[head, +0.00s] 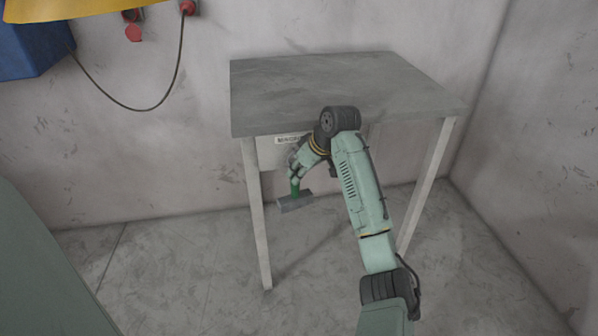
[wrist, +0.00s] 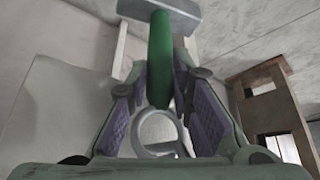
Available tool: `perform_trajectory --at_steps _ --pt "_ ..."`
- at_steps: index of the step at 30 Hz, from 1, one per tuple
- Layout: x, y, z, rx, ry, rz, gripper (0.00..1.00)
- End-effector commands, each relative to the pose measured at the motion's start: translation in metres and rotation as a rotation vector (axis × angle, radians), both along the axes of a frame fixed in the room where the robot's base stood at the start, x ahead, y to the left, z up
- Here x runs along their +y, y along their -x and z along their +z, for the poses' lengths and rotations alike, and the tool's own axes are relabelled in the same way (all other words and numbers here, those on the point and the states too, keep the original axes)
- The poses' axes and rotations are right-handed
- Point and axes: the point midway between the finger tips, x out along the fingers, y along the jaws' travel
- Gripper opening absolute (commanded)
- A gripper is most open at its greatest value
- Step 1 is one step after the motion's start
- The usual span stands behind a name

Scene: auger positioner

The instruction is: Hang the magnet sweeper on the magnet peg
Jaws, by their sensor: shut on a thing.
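The magnet sweeper has a green handle (wrist: 160,55) and a grey block head (wrist: 185,12). A pale metal ring (wrist: 157,134) sits at the handle's other end, between my fingers. In the head view the sweeper's grey head (head: 296,204) hangs below my gripper (head: 295,177), in front of and under the table's front edge, clear of the floor. In the wrist view my gripper (wrist: 162,90) has its purple pads on both sides of the green handle, shut on it. I cannot make out a magnet peg in either view; my arm hides part of the table front.
A grey table (head: 290,85) with pale legs stands against the wall. A pale panel with a label (head: 288,140), only partly readable, is under its front edge. A blue box (head: 30,50) and a hanging cable (head: 150,108) are at the left. Floor left of the table is clear.

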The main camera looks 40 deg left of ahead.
Motion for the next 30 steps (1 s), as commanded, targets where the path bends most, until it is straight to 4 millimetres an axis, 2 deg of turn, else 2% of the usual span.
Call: perform_trajectory --at_steps 6,7,17,26,30 --pt "0.000 0.000 0.001 -0.001 -0.002 0.000 0.00" --pt "0.000 0.000 0.001 -0.001 -0.002 0.000 0.21" --pt "0.000 0.000 0.001 0.000 -0.001 0.000 0.43" --pt "0.000 0.000 0.000 0.001 0.001 0.000 0.44" --pt "-0.005 0.000 0.010 -0.001 -0.001 0.000 0.44"
